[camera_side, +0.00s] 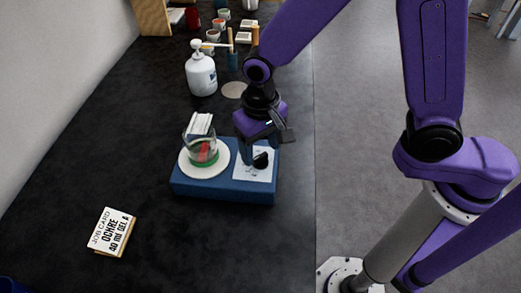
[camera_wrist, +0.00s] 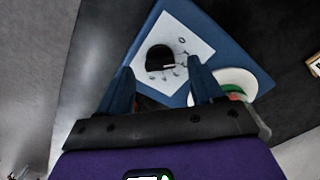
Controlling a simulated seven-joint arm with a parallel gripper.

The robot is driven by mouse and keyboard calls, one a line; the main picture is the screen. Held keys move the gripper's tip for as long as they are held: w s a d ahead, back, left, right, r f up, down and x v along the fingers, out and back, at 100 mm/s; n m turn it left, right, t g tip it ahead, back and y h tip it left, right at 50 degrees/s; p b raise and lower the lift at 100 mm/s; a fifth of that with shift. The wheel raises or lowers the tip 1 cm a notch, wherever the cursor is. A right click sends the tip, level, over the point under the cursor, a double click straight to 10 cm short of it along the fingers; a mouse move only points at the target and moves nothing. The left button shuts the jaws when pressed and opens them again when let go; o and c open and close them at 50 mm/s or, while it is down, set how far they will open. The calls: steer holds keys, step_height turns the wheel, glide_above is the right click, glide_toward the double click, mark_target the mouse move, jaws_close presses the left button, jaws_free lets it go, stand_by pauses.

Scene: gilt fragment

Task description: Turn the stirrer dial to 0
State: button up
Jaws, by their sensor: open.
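The stirrer is a blue box (camera_side: 222,192) with a white round plate and a white dial panel (camera_wrist: 198,41) on top. Its black dial (camera_side: 262,160) sits on the panel, which has small printed marks and digits around it. In the wrist view the dial (camera_wrist: 160,58) lies ahead of the fingertips, roughly midway between them in picture width. My gripper (camera_wrist: 162,80) is open and empty, with blue fingers pointing toward the panel. In the side view my gripper (camera_side: 250,158) is just over the panel beside the dial. I cannot tell whether a finger touches it.
A glass beaker (camera_side: 202,150) with red and green contents stands on the round plate (camera_side: 189,170), close to my gripper. A white bottle (camera_side: 201,75) and several jars stand farther back. A job card (camera_side: 112,231) stands at front left. The dark bench around it is clear.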

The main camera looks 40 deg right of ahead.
steer(key=shift+f, duration=1)
steer(key=c, duration=1.1)
steer(key=shift+o, duration=0.2)
steer(key=shift+n, duration=2.9)
steer(key=o, duration=1.1)
steer(key=shift+c, duration=0.2)
